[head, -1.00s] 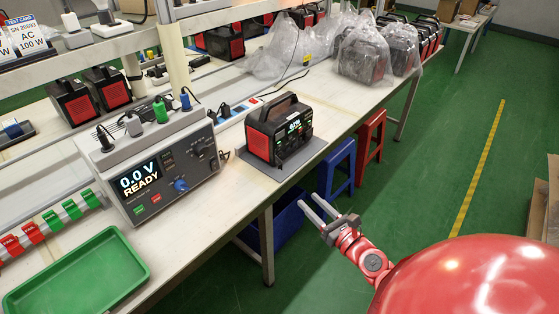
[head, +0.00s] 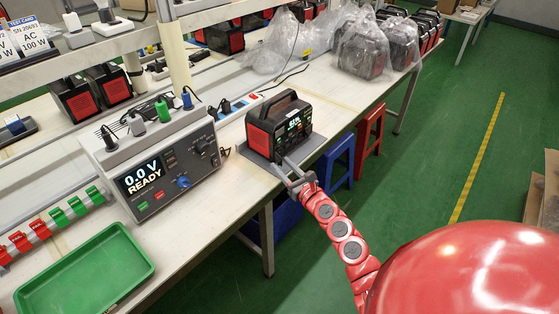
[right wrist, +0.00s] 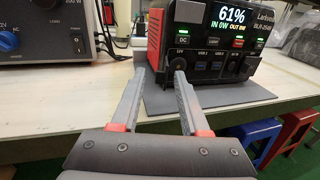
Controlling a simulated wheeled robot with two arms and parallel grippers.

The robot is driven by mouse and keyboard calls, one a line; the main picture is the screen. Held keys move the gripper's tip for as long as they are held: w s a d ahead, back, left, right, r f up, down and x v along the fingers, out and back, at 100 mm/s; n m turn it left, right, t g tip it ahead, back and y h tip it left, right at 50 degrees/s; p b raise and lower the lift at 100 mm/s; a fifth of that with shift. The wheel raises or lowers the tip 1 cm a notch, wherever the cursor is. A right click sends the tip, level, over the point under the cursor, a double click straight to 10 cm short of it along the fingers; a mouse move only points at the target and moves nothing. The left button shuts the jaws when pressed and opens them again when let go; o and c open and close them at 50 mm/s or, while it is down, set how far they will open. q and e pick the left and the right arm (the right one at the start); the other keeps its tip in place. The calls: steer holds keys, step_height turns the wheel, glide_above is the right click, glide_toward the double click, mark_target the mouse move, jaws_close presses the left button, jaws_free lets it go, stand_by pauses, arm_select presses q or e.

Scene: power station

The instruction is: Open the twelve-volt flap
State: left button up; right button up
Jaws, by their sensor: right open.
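The power station (head: 278,130) is a black and red box with a carry handle, upright on a grey mat (head: 308,157) near the bench edge. In the right wrist view its front panel (right wrist: 236,42) shows a lit 61% display, a green DC button and a row of ports. A 12V label stands at the left of that row; the twelve-volt flap (right wrist: 182,65) seems to lie below it, partly hidden by my right finger. My right gripper (right wrist: 160,76) is open and empty in front of the panel's lower left. I cannot tell whether it touches. My left gripper is not in view.
A grey tester (head: 158,165) reading 0.0 V READY stands left of the power station. A green tray (head: 85,268) lies at the front left. Blue (head: 338,165) and red (head: 370,138) stools stand below the bench edge. Bagged units (head: 362,50) sit farther back.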

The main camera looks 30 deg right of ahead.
mark_target(277, 160)
steer(key=shift+w, duration=1.15)
jaws_close()
